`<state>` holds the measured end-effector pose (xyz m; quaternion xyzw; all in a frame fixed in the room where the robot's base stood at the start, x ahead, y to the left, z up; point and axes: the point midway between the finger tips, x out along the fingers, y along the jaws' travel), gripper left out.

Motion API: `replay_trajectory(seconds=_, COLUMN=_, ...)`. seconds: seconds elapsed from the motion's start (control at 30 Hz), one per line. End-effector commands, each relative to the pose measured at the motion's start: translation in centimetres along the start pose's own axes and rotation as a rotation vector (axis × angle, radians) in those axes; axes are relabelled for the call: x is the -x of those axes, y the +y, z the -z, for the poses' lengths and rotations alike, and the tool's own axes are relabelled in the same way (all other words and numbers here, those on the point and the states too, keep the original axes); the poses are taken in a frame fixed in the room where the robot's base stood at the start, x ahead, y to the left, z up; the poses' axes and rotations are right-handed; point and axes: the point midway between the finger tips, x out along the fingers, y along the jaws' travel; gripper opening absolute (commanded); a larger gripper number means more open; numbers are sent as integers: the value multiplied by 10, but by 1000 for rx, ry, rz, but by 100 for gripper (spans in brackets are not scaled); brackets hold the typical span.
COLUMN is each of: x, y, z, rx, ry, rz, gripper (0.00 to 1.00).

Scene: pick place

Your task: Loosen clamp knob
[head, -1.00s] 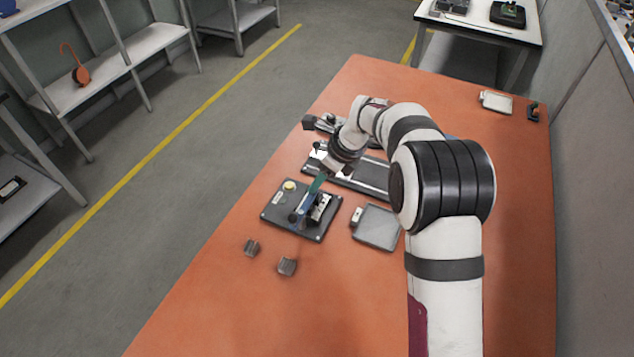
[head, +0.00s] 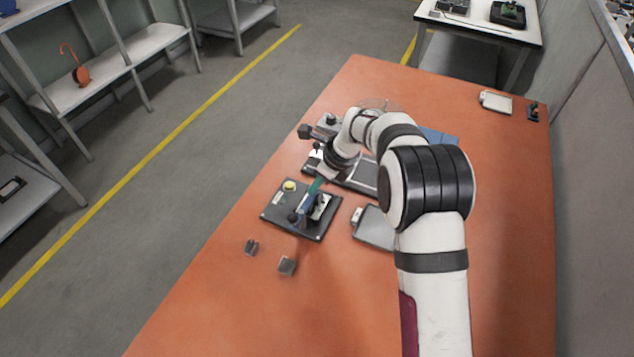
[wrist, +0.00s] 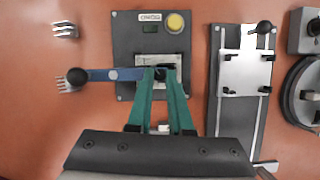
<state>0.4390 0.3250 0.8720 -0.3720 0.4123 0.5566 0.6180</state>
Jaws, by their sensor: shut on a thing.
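The clamp fixture is a dark plate (head: 277,222) with a yellow button (head: 289,186). A blue lever (wrist: 108,75) with a black ball end (wrist: 77,77) crosses it and reaches past its left edge in the wrist view. At the lever's other end is a small dark knob (wrist: 160,71) over a metal bracket. My gripper (wrist: 161,78) has green fingers, which come together around this knob and partly hide it. In the head view my gripper (head: 313,190) reaches down to the plate from the upper right. I cannot tell how far the knob is turned.
A grey tray (head: 374,229) lies right of the clamp plate. Small grey blocks (head: 287,266) lie in front. The near orange table is clear.

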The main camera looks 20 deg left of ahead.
Motion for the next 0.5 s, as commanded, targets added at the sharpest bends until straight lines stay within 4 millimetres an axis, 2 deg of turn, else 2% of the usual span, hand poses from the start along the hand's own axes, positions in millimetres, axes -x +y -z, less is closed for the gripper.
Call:
replay_trajectory(seconds=0.27, x=0, y=-1, z=0, rx=27, ry=0, rz=-12, gripper=0)
replay_trajectory(seconds=0.5, x=-1, y=-2, z=0, rx=153, ry=0, rz=-66, gripper=0)
